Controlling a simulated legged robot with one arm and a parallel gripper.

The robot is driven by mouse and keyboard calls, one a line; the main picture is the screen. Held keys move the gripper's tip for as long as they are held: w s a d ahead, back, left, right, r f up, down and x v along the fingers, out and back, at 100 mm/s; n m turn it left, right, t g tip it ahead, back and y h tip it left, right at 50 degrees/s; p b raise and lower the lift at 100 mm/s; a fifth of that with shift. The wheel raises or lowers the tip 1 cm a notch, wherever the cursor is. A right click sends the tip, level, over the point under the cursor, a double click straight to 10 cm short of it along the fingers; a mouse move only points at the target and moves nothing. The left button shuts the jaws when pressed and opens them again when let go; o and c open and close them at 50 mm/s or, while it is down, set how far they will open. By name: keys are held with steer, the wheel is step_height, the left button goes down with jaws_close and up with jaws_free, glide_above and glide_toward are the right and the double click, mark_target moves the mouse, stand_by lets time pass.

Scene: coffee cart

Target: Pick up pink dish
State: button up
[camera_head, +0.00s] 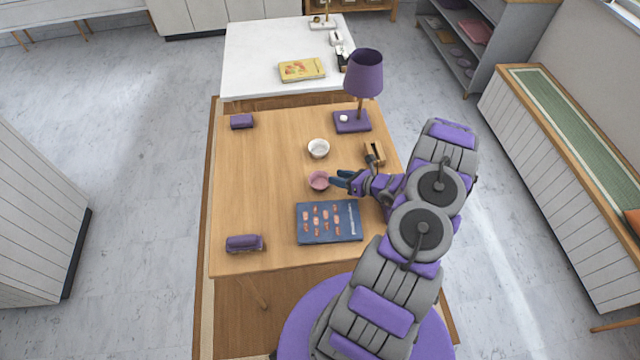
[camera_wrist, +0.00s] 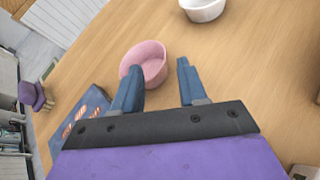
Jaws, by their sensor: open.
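The pink dish (camera_head: 318,181) is a small round bowl standing upright on the wooden table (camera_head: 255,200). It also shows in the wrist view (camera_wrist: 148,60), just beyond my gripper and toward the left finger. My gripper (camera_head: 338,179) is open and comes from the right, with its fingertips close beside the dish. In the wrist view my gripper (camera_wrist: 157,78) has nothing between its two fingers. The left finger overlaps the dish's lower edge in that view; I cannot tell whether it touches.
A white bowl (camera_head: 318,148) stands behind the dish. A blue book (camera_head: 329,222) lies in front of it. A wooden holder (camera_head: 374,153) and a purple lamp (camera_head: 364,75) are to the right and back. The table's left half is mostly clear.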

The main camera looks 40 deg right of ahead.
mark_target(327, 174)
steer(key=shift+w+a+f, duration=0.15)
steer(key=shift+w+a, duration=0.1)
steer(key=shift+w, duration=0.15)
steer(key=x, duration=0.2)
steer(key=d+x, duration=0.1)
steer(key=x, duration=0.1)
steer(key=shift+w+f+b, duration=0.3)
steer(key=shift+b, duration=0.05)
steer(key=shift+w+a, duration=0.2)
steer(key=shift+w, duration=0.1)
steer(key=shift+w+a, duration=0.1)
steer(key=shift+a, duration=0.25)
steer(key=shift+d, duration=0.25)
steer(key=c, duration=0.7)
jaws_close()
steer(key=shift+a, duration=0.1)
